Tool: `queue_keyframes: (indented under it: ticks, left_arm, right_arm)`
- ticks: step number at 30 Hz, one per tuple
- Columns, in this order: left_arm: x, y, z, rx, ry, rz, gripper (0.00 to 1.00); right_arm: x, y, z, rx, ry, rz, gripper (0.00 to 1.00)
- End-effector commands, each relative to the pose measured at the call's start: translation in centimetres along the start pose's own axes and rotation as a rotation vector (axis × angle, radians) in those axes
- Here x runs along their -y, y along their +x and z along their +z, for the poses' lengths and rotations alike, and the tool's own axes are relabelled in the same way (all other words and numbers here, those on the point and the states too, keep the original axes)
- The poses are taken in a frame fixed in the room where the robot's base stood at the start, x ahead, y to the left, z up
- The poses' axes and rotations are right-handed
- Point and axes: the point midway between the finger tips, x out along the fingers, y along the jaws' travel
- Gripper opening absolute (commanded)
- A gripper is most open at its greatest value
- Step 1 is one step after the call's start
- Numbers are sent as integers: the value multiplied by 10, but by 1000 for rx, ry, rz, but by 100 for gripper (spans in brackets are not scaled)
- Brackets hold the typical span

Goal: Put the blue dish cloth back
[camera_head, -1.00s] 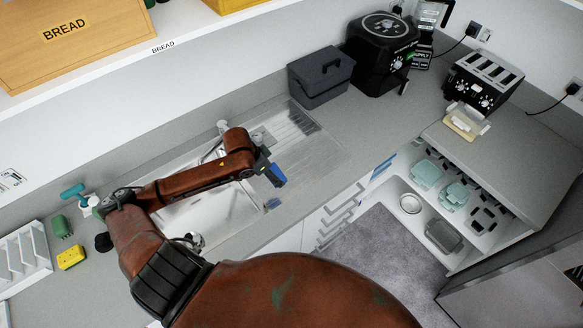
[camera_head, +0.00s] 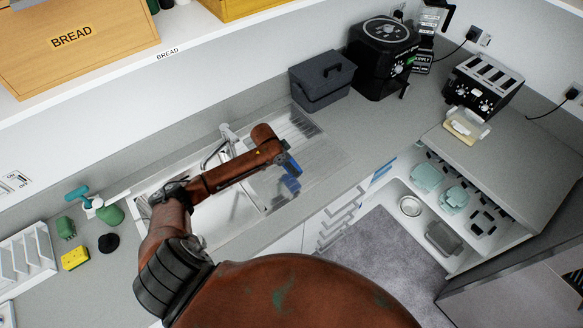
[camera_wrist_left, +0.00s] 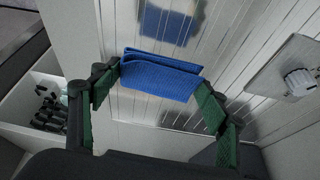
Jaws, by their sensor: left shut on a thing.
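The blue dish cloth (camera_head: 294,167) is held folded in my left gripper (camera_head: 286,163) over the ribbed metal drainer (camera_head: 322,142) beside the sink. In the left wrist view the cloth (camera_wrist_left: 165,77) spans between the green-padded fingers of the gripper (camera_wrist_left: 155,88), which are shut on its two ends. A blue reflection of it shows in the shiny metal just beyond. I cannot tell whether the cloth touches the drainer. The forearm crosses the sink and hides part of it. My right gripper is not in view.
A faucet (camera_head: 225,131) stands behind my forearm. A dark bin (camera_head: 320,80) and a black appliance (camera_head: 380,58) stand at the back, right of the drainer. A yellow sponge (camera_head: 75,258) lies on the left counter. An open drawer with dishes (camera_head: 410,206) is at the right.

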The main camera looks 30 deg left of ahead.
Motion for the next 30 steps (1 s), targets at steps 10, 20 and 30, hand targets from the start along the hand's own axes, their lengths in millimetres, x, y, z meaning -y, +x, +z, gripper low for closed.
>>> queue_keyframes:
  ticks: [10, 20, 30]
  left_arm:
    - [10, 33, -8, 1, 0, 0, 50]
    - [10, 54, 2, -2, 1, -1, 50]
    - [10, 58, 4, -1, 0, -1, 71]
  right_arm:
    - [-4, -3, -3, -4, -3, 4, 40]
    - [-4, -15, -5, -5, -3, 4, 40]
    - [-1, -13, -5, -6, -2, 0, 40]
